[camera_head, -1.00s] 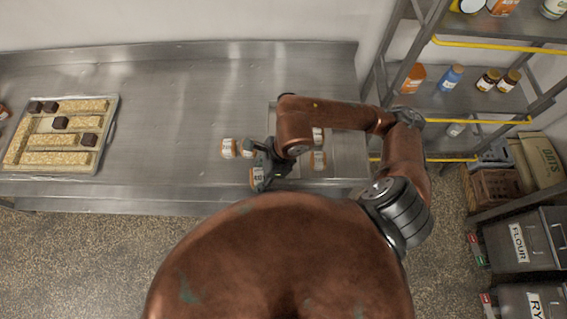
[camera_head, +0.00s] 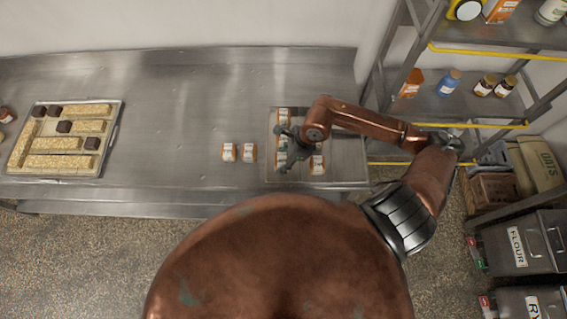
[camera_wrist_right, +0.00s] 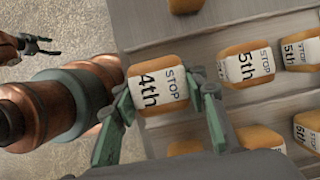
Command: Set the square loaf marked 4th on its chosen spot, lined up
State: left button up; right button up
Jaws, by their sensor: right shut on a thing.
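The loaf marked 4th (camera_wrist_right: 157,90), brown with a white STOP label, is between the two green fingers of my right gripper (camera_wrist_right: 165,98), which is shut on it. In the head view the right gripper (camera_head: 291,150) is over the near left part of the metal tray (camera_head: 345,172), with the loaf partly hidden under it. In the wrist view the loaf stands roughly in line with two loaves marked 5th (camera_wrist_right: 245,65). I cannot tell whether it touches the tray. My left gripper (camera_wrist_right: 42,46) shows small in the wrist view, fingers apart and empty.
Another loaf (camera_head: 317,165) is at the tray's near side, close right of the gripper. A board with bars and dark cubes (camera_head: 60,140) lies far left. Shelving (camera_head: 450,110) stands right. Mid-counter is clear.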

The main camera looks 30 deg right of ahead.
jog(key=shift+w+d+f, duration=0.15)
jog(key=shift+d+f, duration=0.2)
jog(key=shift+f, duration=0.15)
jog(key=shift+f+p, duration=0.45)
jog(key=shift+f, duration=1.1)
jog(key=o, duration=1.2)
jog(key=shift+f, duration=0.1)
jog(key=shift+c, duration=0.2)
jog(key=b+v, duration=0.1)
jog(key=v, duration=1.1)
